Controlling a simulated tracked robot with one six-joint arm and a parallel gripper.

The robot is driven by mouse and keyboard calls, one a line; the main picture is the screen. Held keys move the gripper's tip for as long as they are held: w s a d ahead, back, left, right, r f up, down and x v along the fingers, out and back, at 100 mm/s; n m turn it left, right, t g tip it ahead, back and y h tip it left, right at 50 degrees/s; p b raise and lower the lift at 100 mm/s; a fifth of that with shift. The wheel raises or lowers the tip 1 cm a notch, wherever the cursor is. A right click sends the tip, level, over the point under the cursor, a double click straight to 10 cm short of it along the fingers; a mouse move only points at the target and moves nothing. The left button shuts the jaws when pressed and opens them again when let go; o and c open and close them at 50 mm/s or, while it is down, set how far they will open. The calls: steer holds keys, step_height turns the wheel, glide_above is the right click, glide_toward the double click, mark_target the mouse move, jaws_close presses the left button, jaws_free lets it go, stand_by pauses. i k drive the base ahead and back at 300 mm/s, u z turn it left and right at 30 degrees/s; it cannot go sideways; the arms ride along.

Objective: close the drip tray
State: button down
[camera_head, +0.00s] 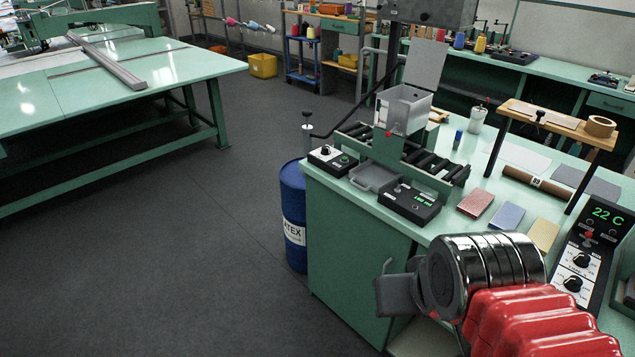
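A shallow grey tray (374,177), which looks like the drip tray, sticks out at the front of the roller machine (405,160) on the green bench. It lies between two black control boxes. My gripper (392,290) is at the lower right, at the end of my red and chrome arm. It is in front of the bench and nearer to me than the tray, clearly apart from it. Its grey finger parts point left. They overlap in this view, so the gap between them is hidden. I see nothing held.
A control box with a green display (409,203) stands right of the tray, and a smaller box with a knob (332,160) stands left. A blue drum (294,215) stands by the bench's left end. Coloured blocks (476,202) lie to the right. The floor at left is clear.

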mark_target(373, 176)
steer(key=u, duration=0.35)
steer(key=i, duration=0.5)
steer(key=u, duration=0.85)
steer(key=i, duration=0.6)
steer(key=u, duration=0.4)
